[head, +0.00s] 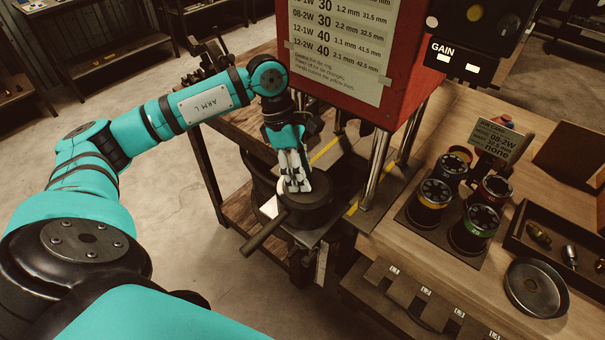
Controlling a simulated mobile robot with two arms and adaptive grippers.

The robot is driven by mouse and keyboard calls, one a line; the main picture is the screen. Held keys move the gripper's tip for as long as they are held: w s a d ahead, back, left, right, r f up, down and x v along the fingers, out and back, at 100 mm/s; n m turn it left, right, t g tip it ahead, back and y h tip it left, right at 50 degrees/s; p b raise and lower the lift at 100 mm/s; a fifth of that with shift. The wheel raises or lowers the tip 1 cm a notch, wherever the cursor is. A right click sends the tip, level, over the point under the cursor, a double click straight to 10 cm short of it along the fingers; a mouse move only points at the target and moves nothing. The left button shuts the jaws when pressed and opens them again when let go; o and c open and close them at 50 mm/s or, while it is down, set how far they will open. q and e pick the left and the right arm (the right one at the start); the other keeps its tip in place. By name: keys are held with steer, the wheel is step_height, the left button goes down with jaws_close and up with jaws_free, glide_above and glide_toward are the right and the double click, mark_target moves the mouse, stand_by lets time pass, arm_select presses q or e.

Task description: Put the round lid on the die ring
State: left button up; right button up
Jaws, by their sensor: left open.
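My left gripper (296,187) reaches in from the left and points down, its pale fingers open. Its fingertips are at the top of a dark round piece (314,214) at the foot of the red machine; I cannot tell whether they touch it. This piece looks like the round lid over the die ring, but I cannot make out a seam between the two. A dark bar handle (265,235) sticks out from it toward the lower left. The fingers hide part of its top. My right gripper is not in view.
The red crimper (413,60) with chrome posts (376,168) stands close behind and right of the round piece. On the wooden bench, several die sets (436,192) with coloured rings stand on a dark mat, near a round metal dish (534,287) and a dark tray (513,240).

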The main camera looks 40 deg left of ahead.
arm_select(q)
steer(key=v, duration=1.1)
